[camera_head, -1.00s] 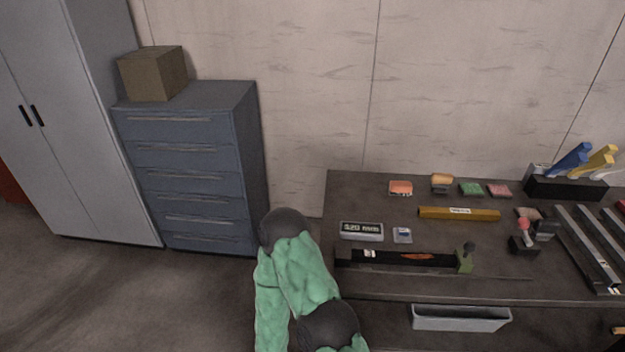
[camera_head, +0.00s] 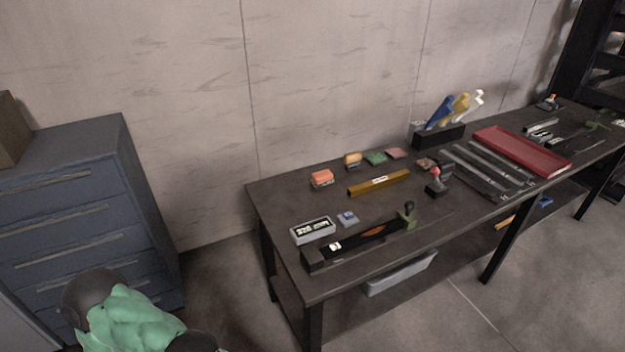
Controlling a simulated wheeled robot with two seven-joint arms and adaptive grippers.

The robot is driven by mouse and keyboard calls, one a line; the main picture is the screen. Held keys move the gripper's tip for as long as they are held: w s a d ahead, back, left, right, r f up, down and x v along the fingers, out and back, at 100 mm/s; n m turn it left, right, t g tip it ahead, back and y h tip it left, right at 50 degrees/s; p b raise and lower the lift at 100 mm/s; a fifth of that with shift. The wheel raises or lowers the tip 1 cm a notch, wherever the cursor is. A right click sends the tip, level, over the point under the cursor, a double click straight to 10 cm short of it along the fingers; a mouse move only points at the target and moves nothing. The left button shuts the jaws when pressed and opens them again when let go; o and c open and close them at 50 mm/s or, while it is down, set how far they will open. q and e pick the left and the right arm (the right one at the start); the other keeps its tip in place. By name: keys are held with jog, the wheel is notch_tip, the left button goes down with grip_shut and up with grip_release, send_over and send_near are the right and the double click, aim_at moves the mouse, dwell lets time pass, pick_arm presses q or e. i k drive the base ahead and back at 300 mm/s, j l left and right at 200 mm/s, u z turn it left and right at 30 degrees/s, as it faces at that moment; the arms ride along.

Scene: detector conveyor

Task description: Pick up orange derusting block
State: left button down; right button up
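Two orange-toned blocks lie near the back left of the dark workbench (camera_head: 275,205). One is a red-orange block (camera_head: 321,178) with a pale label on its side. The other is a yellow-orange block (camera_head: 352,159) a little farther back and to its right. I cannot tell from their colours alone which is the derusting block. A green-covered arm of mine shows at the bottom left, apart from the bench. Neither gripper is in view.
Green (camera_head: 376,158) and pink (camera_head: 396,153) blocks lie beside the orange ones. A yellow-brown bar (camera_head: 379,182), a labelled box (camera_head: 312,229) and a long black tool (camera_head: 352,247) lie in front. A blue drawer cabinet (camera_head: 75,215) stands left of the bench, across a gap.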

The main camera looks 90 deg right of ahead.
aim_at(324, 177)
jog(key=i+l+z, duration=0.1)
jog(key=i+z, duration=0.15)
jog(key=z, duration=0.15)
jog(key=i+z, duration=0.25)
jog(key=z, duration=0.15)
jog(key=i+j+z, duration=0.1)
jog(key=i+z, duration=0.25)
jog(key=i+j+z, duration=0.1)
jog(key=z, duration=0.3)
jog(key=i+j, duration=0.05)
jog(key=i, duration=0.05)
